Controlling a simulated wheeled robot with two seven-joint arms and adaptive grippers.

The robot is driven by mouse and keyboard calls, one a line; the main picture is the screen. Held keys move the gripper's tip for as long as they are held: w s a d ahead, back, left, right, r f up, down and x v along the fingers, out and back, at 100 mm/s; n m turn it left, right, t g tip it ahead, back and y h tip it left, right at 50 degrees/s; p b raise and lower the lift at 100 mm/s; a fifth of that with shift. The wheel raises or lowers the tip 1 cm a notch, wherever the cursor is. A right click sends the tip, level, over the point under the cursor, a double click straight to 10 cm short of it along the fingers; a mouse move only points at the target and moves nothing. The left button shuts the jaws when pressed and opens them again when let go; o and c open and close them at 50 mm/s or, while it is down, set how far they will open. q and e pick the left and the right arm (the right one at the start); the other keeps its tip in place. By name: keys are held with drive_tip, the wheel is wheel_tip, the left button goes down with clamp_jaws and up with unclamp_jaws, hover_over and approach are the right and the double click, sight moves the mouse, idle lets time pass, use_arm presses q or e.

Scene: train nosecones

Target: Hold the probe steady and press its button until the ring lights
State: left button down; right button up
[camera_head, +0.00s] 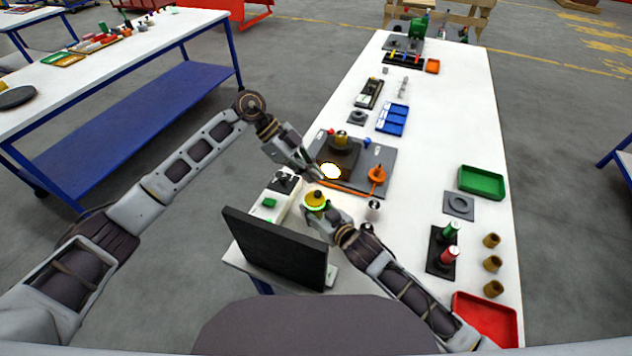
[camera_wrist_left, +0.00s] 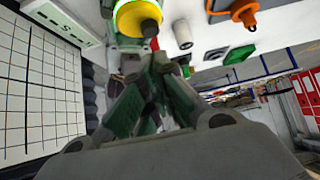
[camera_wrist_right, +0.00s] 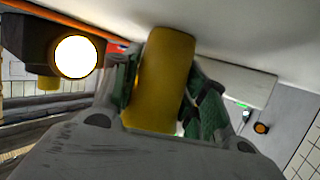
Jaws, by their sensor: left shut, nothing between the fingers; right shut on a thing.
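The probe (camera_head: 315,196) is a yellow cylinder with a dark button on its end and a bright green ring around it. It also shows at the top of the left wrist view (camera_wrist_left: 132,18), and its yellow body fills the middle of the right wrist view (camera_wrist_right: 163,75). My right gripper (camera_head: 318,211) is shut on the probe, with a finger on each side of its body. My left gripper (camera_head: 316,177) is shut and empty close to the probe. In the left wrist view its fingertips (camera_wrist_left: 157,62) appear apart from the button.
A bright white round light (camera_head: 330,171) glows beside the probe on a dark fixture. A black monitor (camera_head: 275,248) stands at the near left table edge. An orange knobbed piece (camera_head: 377,176), blue tray (camera_head: 392,119), green tray (camera_head: 481,183) and red tray (camera_head: 485,318) lie on the table.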

use_arm(q)
drive_tip(key=v, duration=0.8)
drive_tip(key=shift+r, duration=0.2)
idle(0.5)
use_arm(e)
drive_tip(key=o, duration=1.1)
drive_tip(key=shift+o, duration=0.2)
drive_tip(key=shift+v, duration=6)
drive_tip(key=shift+w, duration=0.1)
